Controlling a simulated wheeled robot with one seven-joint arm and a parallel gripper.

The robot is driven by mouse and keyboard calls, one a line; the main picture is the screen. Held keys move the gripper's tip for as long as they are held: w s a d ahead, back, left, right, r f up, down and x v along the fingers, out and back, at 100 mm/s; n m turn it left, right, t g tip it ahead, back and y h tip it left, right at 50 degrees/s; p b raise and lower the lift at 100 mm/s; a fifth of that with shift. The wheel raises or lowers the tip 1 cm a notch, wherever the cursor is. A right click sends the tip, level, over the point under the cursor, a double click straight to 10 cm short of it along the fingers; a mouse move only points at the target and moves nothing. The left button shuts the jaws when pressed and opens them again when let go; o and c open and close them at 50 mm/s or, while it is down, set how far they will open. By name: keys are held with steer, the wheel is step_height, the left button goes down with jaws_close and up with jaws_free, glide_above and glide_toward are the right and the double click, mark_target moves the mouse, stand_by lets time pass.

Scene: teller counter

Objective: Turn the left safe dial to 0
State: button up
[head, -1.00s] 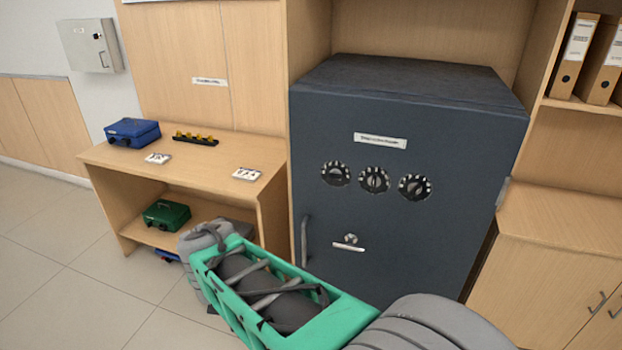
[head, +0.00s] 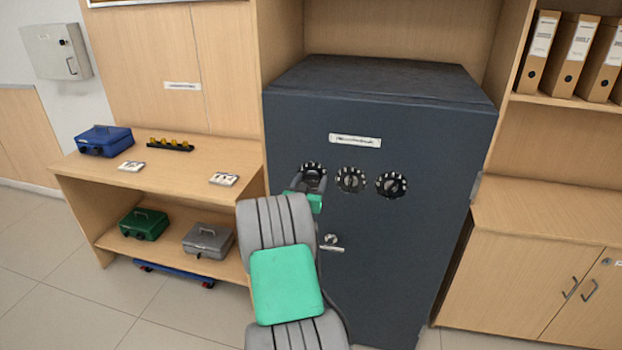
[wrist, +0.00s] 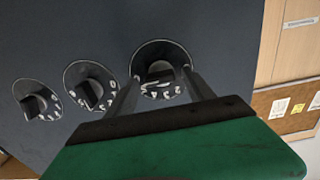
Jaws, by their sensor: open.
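The dark grey safe (head: 400,125) carries a row of three black dials with white marks. The left dial (head: 313,167) is partly hidden behind my gripper (head: 312,186) in the head view. In the wrist view, which is turned over, this left dial (wrist: 160,50) is the rightmost one. My gripper (wrist: 162,80) is open, with one finger on each side of the dial's lower part. I cannot tell whether the fingers touch the knob.
The middle dial (head: 351,180) and right dial (head: 391,185) sit close beside the left one. A key lock (head: 331,240) is below. A shelf table (head: 190,160) with cash boxes stands left, and a wooden cabinet (head: 530,240) right.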

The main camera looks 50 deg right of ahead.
steer(key=shift+d, duration=0.1)
jaws_close()
stand_by(0.7)
